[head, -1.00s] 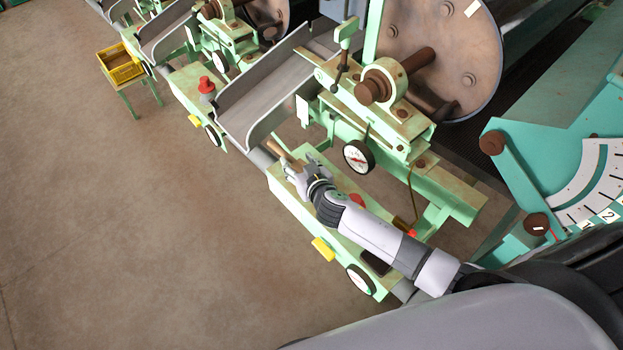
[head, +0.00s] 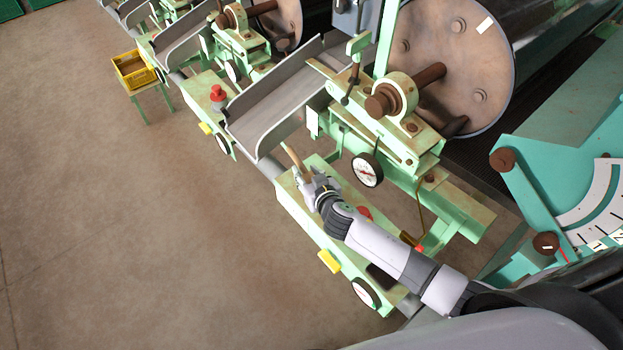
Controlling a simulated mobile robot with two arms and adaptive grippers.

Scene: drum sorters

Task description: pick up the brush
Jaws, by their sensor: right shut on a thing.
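My right gripper (head: 312,187) is shut on the brush, over the far end of the green machine ledge. The brush's tan wooden handle (head: 296,160) sticks out past the fingers, tilted up and to the left. The rest of the brush is hidden by the gripper, and I cannot tell whether it touches the ledge. My left gripper is not in view.
A grey chute (head: 270,100) lies just beyond the gripper. A round gauge (head: 367,170) and a red knob (head: 364,213) are close to my right arm. A yellow crate (head: 133,70) stands on a green stand at the upper left. Open floor (head: 130,220) fills the left.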

